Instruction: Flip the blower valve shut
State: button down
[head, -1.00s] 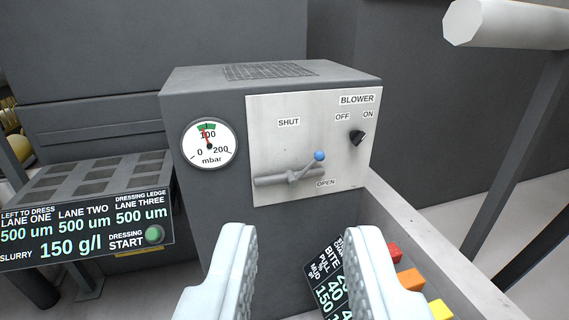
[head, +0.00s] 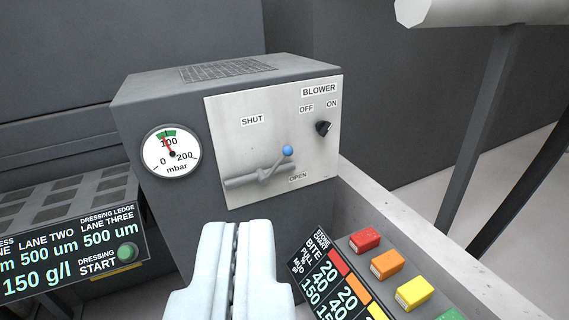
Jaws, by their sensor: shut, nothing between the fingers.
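The blower valve is a grey lever with a blue ball tip (head: 288,151) on a pale metal panel (head: 230,110) of the dark blower box. Its handle points up and right from a horizontal grey pipe (head: 240,181). The ball lies nearer the OPEN label (head: 298,177) than the SHUT label (head: 252,120), which is above and to the left. My gripper (head: 238,228) is shut and empty, below the valve in the picture and apart from it.
A black OFF/ON blower knob (head: 324,128) sits right of the valve. A round mbar gauge (head: 171,152) is on the left. A tray at lower right holds coloured blocks (head: 386,264) and a stone chart (head: 335,280). A dressing panel (head: 75,250) stands at lower left.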

jog(key=w+d+f+m, duration=0.1)
jog(key=w+f+m, duration=0.25)
jog(key=w, duration=0.45)
jog(key=w+d+f+m+g+h, duration=0.1)
jog(key=w+d+f+m, duration=0.1)
jog(key=w+m, duration=0.45)
jog(key=w+d+f+m, duration=0.1)
jog(key=w+f+m, duration=0.2)
jog(key=w, duration=0.6)
jog(key=w+d+f+m+g, duration=0.1)
jog(key=w+d+f+m, duration=0.2)
jog(key=w+f+m, duration=0.3)
jog(key=w+d+f+m+h, duration=0.1)
jog(key=w+d+f+m, duration=0.2)
jog(key=w+f, duration=0.7)
jog(key=w+m, duration=0.2)
jog(key=shift+d+f+m+g, duration=0.35)
jog(key=shift+d+m+g, duration=0.05)
jog(key=x, duration=1)
jog(key=shift+s+a+r, duration=0.1)
jog(key=shift+a+r, duration=0.45)
jog(key=shift+a, duration=0.3)
jog(key=shift+s+a+r, duration=0.1)
jog(key=shift+a+r, duration=0.4)
jog(key=shift+a, duration=0.3)
